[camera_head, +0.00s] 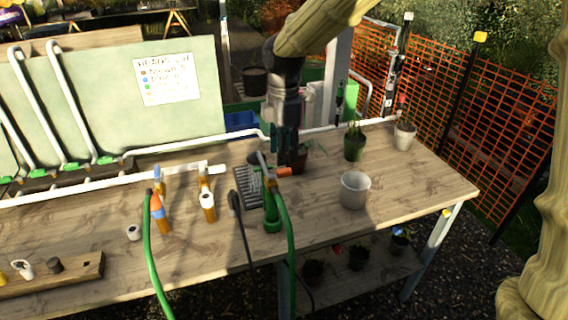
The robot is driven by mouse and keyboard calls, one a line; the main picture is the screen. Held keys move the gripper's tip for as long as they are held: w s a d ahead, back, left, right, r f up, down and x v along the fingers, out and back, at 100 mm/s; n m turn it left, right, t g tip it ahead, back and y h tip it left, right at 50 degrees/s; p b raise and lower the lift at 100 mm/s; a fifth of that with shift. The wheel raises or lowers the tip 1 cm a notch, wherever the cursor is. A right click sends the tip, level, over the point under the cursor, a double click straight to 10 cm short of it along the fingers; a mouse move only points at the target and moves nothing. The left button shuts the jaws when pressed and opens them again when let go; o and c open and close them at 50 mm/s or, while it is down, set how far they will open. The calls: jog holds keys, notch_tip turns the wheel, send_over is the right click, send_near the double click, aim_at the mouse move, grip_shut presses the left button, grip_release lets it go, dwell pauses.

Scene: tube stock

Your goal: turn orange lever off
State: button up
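A small orange piece (284,171), which looks like the orange lever, shows beside the top of a green upright fitting (271,212) on the wooden bench. It lies roughly level; its exact setting is too small to tell. My gripper (289,160) points down from above, with its dark fingers just above or behind the orange piece. I cannot tell whether they touch it. The fingers overlap in this view, so their opening is hidden. Two other upright fittings stand to the left: an orange and blue one (160,214) and a white and orange-yellow one (207,206).
A white pot (354,190) stands right of the green fitting, with potted plants (355,143) behind. A green hose (288,235) and a dark hose (243,235) hang over the front edge. White pipes run along the bench (465,188). Its right front is clear.

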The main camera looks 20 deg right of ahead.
aim_at(284, 169)
jog(key=shift+f+p, duration=0.3)
jog(key=shift+f, duration=2.45)
grip_shut()
